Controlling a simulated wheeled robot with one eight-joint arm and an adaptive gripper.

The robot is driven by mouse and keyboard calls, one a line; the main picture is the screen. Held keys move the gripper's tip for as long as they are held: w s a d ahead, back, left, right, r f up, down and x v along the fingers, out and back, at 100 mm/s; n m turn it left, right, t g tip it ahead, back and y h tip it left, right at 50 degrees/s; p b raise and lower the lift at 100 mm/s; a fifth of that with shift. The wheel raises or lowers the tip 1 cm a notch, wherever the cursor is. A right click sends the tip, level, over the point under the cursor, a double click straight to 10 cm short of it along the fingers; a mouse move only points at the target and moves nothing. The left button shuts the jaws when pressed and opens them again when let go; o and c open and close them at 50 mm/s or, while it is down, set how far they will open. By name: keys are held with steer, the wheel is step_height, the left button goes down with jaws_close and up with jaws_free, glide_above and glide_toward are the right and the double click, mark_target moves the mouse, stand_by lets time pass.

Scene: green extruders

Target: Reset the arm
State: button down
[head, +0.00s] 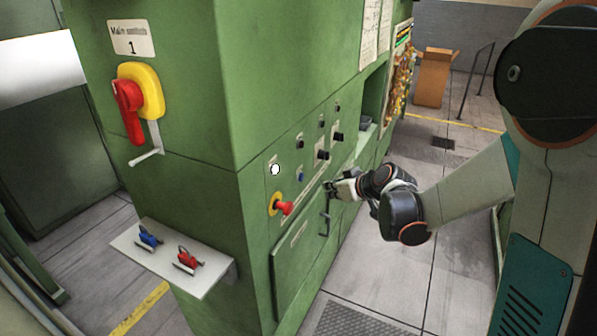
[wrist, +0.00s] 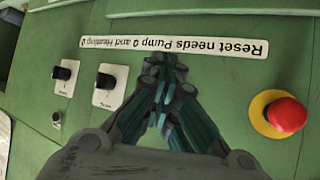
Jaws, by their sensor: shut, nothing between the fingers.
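My gripper (head: 329,187) is at the end of my outstretched arm, close to the green machine's (head: 240,70) control panel in the head view. In the wrist view my gripper (wrist: 163,88) is shut and empty, its fingertips together just by the label "Reset needs Pump 0 and Heating 0" (wrist: 215,45), which reads upside down. I cannot tell whether the fingertips touch the panel.
A red emergency button (head: 285,208) on a yellow base sits near my gripper, also in the wrist view (wrist: 286,115). Black knobs (head: 323,154) are above. A red handle (head: 128,110) is on the left face. A shelf (head: 170,262) holds blue and red padlocks.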

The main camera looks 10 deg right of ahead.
steer(key=s+a+r+m+g+h+b, duration=0.1)
steer(key=s+m+h+b, duration=0.3)
steer(key=s, duration=2.7)
steer(key=shift+s+r+m+g+b, duration=0.4)
steer(key=shift+g+b, duration=0.5)
steer(key=shift+b, duration=0.2)
